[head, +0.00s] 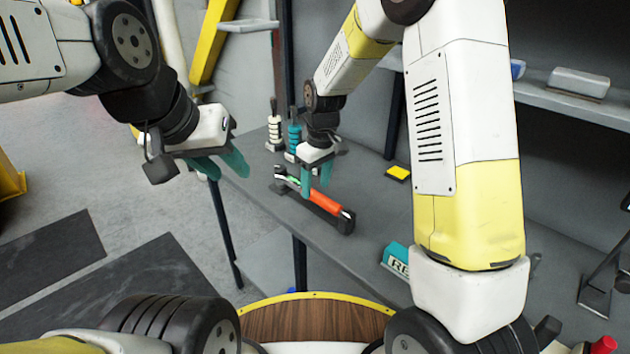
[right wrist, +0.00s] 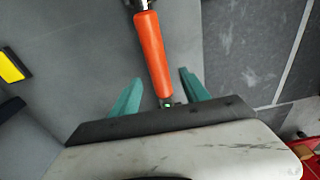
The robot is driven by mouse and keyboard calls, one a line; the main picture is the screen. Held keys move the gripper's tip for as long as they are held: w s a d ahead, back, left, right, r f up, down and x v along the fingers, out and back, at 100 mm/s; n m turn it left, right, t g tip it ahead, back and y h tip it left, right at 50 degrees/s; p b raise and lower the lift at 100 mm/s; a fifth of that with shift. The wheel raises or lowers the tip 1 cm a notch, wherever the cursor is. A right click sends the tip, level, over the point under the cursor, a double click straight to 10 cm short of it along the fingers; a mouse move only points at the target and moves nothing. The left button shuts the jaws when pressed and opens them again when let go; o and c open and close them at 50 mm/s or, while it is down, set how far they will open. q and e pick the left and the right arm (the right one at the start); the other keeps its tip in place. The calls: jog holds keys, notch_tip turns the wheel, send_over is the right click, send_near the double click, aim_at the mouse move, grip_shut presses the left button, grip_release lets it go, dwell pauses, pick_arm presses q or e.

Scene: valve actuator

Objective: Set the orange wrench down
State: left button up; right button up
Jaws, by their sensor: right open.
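The orange wrench (head: 326,203) lies at a slant over a dark bar-shaped holder (head: 347,222) on the grey bench. Its orange handle (right wrist: 152,55) also shows in the right wrist view. My right gripper (head: 316,178) is just above the wrench, near the far end of the orange handle in the head view. In the right wrist view its teal fingers (right wrist: 158,95) stand apart on either side of the wrench, with gaps on both sides. My left gripper (head: 221,165) is empty, off the bench's left edge, with its teal fingers apart.
White and teal ring stacks (head: 274,132) stand behind my right gripper. A yellow block (head: 397,173) lies to the right on the bench (head: 262,203). A teal box (head: 396,258) is nearer, partly hidden by my right arm. A shelf (head: 560,98) is at the back right.

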aim_at(317, 193)
jog(key=shift+s+d+r, duration=0.1)
jog(key=shift+d+r, duration=0.05)
jog(key=shift+r, duration=1.55)
jog(key=shift+r, duration=0.15)
jog(key=s+d+r+m+t+y, duration=0.1)
jog(key=s+d+r+m, duration=0.1)
jog(key=s+d+r, duration=0.3)
jog(key=s+d+r+m+t, duration=0.1)
jog(key=s+d+r+m, duration=0.2)
jog(key=r, duration=0.4)
jog(key=s+d+r+m+t, duration=0.1)
jog(key=s+d+r, duration=0.1)
jog(key=s, duration=0.5)
jog(key=s+d+r+m+t, duration=0.2)
jog(key=s+d, duration=0.1)
jog(key=s, duration=0.4)
jog(key=shift+s+d, duration=0.25)
jog(key=shift+s, duration=0.05)
